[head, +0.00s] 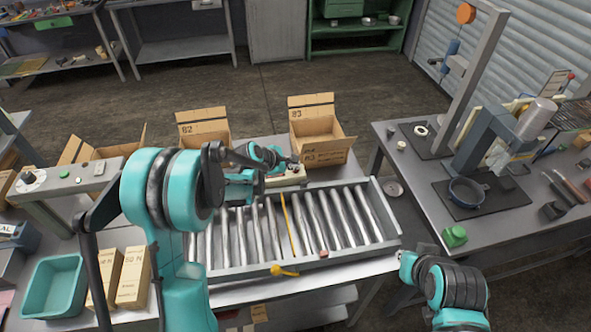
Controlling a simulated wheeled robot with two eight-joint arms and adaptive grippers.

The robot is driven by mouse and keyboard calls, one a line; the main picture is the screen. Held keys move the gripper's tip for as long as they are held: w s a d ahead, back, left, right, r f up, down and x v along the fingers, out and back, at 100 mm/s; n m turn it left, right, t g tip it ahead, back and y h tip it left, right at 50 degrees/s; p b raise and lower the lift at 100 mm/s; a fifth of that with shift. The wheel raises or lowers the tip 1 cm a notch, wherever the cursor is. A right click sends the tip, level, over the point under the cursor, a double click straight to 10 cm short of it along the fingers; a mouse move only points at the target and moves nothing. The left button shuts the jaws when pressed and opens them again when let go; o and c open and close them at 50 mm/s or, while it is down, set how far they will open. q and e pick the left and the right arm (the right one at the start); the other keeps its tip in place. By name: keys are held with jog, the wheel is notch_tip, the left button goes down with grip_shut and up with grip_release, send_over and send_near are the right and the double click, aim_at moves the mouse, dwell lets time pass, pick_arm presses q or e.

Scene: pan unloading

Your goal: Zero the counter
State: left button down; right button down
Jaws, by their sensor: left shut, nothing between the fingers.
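A small beige box (286,178), which looks like the counter, sits at the far edge of the roller conveyor, in front of the box marked 83. Its face and reading are too small to make out. My left gripper (293,161) is shut and empty, with its dark fingertips at or just above the top of this box. I cannot tell whether they touch it. My left arm hides part of the conveyor's left side. My right arm shows at the lower right, but its gripper is not in view.
The roller conveyor (392,226) has a yellow rod across it and a yellow lever (284,271) in front. Cardboard boxes marked 82 (203,128) and 83 (325,150) stand behind. A right-hand bench (410,165) holds a press and blue pan (466,191). A teal bin (55,286) is lower left.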

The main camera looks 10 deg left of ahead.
pick_arm(q)
jog(key=shift+f, duration=0.2)
jog(key=shift+r, duration=0.2)
jog(key=shift+r+p, duration=0.35)
jog(key=shift+r, duration=0.35)
jog(key=shift+r+p, duration=1.6)
jog(key=shift+r, duration=0.95)
